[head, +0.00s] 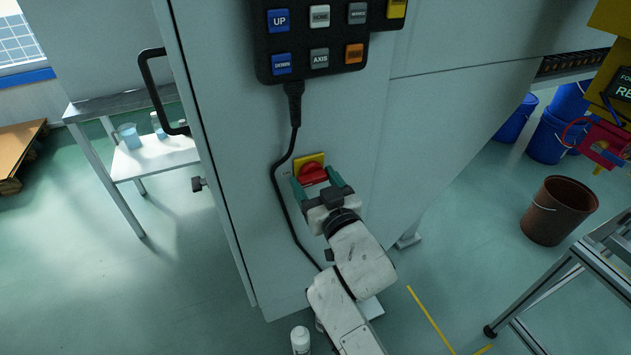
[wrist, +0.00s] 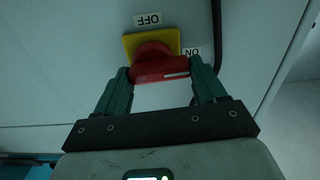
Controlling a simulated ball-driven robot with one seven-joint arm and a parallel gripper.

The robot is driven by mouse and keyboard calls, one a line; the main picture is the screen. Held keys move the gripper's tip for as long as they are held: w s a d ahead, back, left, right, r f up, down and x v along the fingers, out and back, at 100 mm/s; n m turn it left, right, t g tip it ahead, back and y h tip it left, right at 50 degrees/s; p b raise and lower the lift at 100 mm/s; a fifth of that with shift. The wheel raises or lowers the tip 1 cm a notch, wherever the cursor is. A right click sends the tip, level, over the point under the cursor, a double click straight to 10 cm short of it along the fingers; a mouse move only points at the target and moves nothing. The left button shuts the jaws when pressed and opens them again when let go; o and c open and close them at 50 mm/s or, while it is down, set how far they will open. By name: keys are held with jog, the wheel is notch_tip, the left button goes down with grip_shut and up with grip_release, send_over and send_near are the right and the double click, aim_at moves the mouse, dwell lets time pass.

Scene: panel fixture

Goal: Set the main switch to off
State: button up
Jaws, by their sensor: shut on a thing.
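The main switch is a red rotary knob (head: 312,173) on a yellow plate (head: 308,159), low on the grey cabinet front. In the wrist view the knob (wrist: 152,62) lies between the two green fingers of my gripper (wrist: 160,70), which is shut on it. In the head view my gripper (head: 316,180) covers the knob's lower part.
A button pendant (head: 310,40) hangs above, and its black cable (head: 279,190) runs down just left of the switch. A black door handle (head: 155,90) sticks out at left. A bottle (head: 300,340) stands on the floor near my arm. A brown bucket (head: 558,210) and metal frame are at right.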

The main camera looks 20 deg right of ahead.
jog(key=n+p, duration=0.1)
jog(key=n, duration=0.2)
jog(key=shift+n, duration=0.4)
jog(key=n+p, duration=0.1)
jog(key=n, duration=0.3)
jog(key=shift+f+n+p, duration=0.2)
jog(key=shift+n+p, duration=0.1)
jog(key=shift+p, duration=0.05)
jog(key=n, duration=0.2)
jog(key=n+p, duration=0.1)
jog(key=n, duration=0.1)
jog(key=shift+f+n, duration=0.2)
jog(key=shift+n, duration=0.1)
jog(key=shift+d+f+n+p, duration=0.15)
jog(key=shift+n+p, duration=0.55)
jog(key=shift+n, duration=1.5)
jog(key=o, duration=1)
jog(key=shift+o, duration=0.2)
jog(key=s, duration=1)
jog(key=shift+s+b, duration=0.4)
jog(key=shift+b, duration=0.05)
